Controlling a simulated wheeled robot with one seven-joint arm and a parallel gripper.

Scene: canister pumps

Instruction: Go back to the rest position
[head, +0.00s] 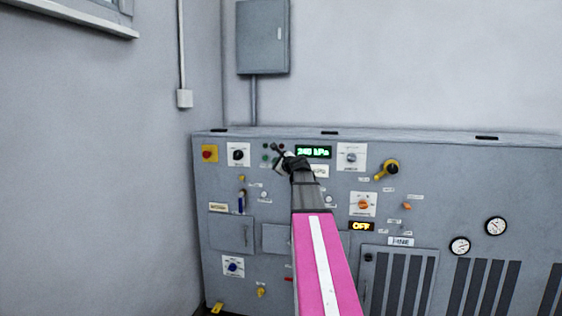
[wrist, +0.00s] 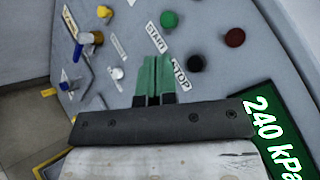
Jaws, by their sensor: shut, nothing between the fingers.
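My gripper (head: 277,150) is in front of the upper middle of a grey control panel (head: 225,170) in the head view, at the end of my pink arm. In the wrist view, its green fingertips (wrist: 154,75) are together with nothing between them. They point at the panel near the START label (wrist: 156,38) and the STOP label (wrist: 181,75). Whether the fingertips touch the panel, I cannot tell. A green display (wrist: 272,125) reads 240 kPa.
A grey wall box (head: 262,37) hangs above. A wall stands close on the left. The space above the panel's right part is clear.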

